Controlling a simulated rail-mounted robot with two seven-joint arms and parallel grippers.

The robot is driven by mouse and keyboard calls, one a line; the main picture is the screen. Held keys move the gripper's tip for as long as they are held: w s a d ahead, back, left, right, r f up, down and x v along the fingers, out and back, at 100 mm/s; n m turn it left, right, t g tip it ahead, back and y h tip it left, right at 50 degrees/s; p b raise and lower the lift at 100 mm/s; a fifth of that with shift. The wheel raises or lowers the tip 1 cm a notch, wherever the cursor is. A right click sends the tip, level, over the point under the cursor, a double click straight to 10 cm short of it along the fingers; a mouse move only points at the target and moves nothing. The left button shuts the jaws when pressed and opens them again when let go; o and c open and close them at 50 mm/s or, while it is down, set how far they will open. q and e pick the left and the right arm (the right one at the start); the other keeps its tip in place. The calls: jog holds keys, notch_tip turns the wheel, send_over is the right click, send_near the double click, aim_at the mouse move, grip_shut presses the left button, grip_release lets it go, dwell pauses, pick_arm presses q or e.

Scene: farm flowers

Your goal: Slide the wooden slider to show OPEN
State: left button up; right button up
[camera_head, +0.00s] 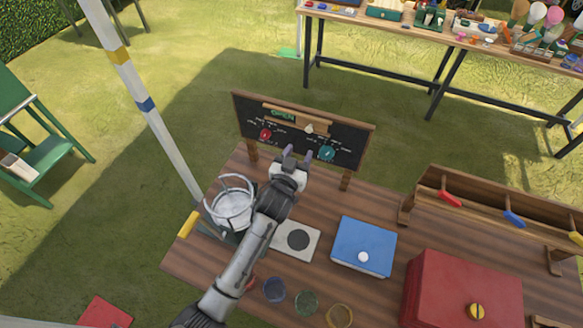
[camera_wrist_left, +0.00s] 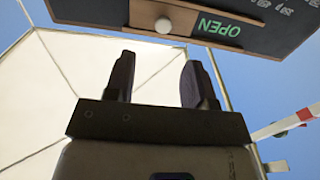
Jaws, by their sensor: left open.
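The chalkboard (camera_head: 247,113) stands upright at the back of the wooden table. The wooden slider (camera_head: 303,121) with its pale knob (camera_head: 309,128) sits in a wooden frame along its top. The green word OPEN (camera_head: 282,115) shows to the left of the slider. In the left wrist view, the slider (camera_wrist_left: 145,14), knob (camera_wrist_left: 163,25) and fully readable, upside-down OPEN (camera_wrist_left: 219,28) appear near the top. My left gripper (camera_head: 297,156) is open and empty, below the slider and in front of the board, apart from the knob. My right gripper is out of view.
A red knob (camera_head: 265,134) and a teal knob (camera_head: 327,153) are on the board. A wire-topped pot (camera_head: 231,207), blue box (camera_head: 364,245) and red box (camera_head: 462,292) occupy the table. A striped pole (camera_head: 131,78) rises at left. Grass lies behind the board.

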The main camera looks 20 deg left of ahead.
pick_arm(q)
jog(key=shift+s, duration=2.7)
jog(key=s+a+f+m+g, duration=0.15)
jog(key=s+f+g, duration=0.3)
jog(key=s, duration=0.75)
jog(key=s+a+f+g, duration=0.2)
jog(key=s+f+g, duration=0.25)
jog(key=s, duration=0.75)
jog(key=s+a+f+m+g, duration=0.1)
jog(key=s+f+g, duration=0.4)
jog(key=s, duration=0.7)
notch_tip(320, 180, up, 21)
jog(key=p, duration=2)
jog(key=shift+w, duration=0.15)
